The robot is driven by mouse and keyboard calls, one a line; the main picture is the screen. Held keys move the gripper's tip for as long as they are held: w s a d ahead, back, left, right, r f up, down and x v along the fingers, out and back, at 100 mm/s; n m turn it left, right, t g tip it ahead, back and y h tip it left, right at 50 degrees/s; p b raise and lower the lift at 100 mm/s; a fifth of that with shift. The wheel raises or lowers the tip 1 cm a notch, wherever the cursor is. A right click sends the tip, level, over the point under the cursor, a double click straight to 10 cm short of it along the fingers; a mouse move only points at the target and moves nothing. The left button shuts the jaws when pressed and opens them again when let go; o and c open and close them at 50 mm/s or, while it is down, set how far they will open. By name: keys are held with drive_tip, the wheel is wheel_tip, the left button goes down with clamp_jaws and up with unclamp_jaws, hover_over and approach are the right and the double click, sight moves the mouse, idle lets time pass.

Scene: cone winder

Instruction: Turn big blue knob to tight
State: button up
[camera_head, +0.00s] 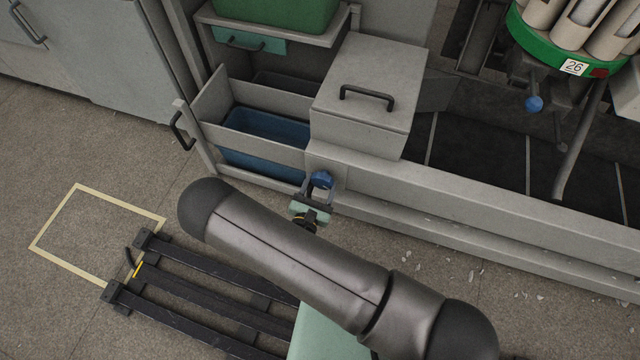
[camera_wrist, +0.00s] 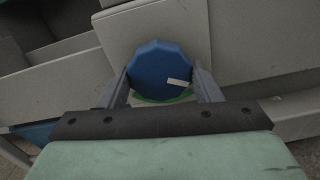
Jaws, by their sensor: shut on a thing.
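The big blue knob (camera_wrist: 158,66) shows in the wrist view on a light grey square panel. It is faceted, with a white mark pointing right and slightly down. A strip of green shows along its lower edge. My gripper (camera_wrist: 162,82) is shut on the knob, with one finger at its left side and one at its right. In the head view the knob (camera_head: 321,180) is small, on the front of the grey machine below the lidded box. My gripper (camera_head: 318,190) is around it there, and my arm covers part of the floor in front.
A grey box with a black handle (camera_head: 368,98) stands above the knob. A blue bin (camera_head: 262,140) sits in an open compartment to its left. A small blue ball knob (camera_head: 534,104) hangs under the green carousel (camera_head: 545,42) at right. Yellow-taped floor (camera_head: 75,232) is clear.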

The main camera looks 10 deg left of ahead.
drive_tip(key=m+p, duration=0.3)
drive_tip(key=m, duration=0.4)
drive_tip(key=shift+a+r, duration=0.1)
drive_tip(key=m+p, duration=0.1)
drive_tip(key=m, duration=0.2)
drive_tip(key=shift+m, duration=0.4)
drive_tip(key=shift+s+a+m+p, duration=0.1)
drive_tip(key=shift+m+p, duration=0.55)
drive_tip(key=shift+m, duration=0.95)
drive_tip(key=o, duration=1)
drive_tip(key=s+p, duration=0.1)
drive_tip(key=s, duration=0.4)
drive_tip(key=s+a+p, duration=0.1)
drive_tip(key=s, duration=0.5)
drive_tip(key=s+a+p, duration=0.1)
drive_tip(key=s, duration=0.5)
drive_tip(key=shift+s, duration=0.15)
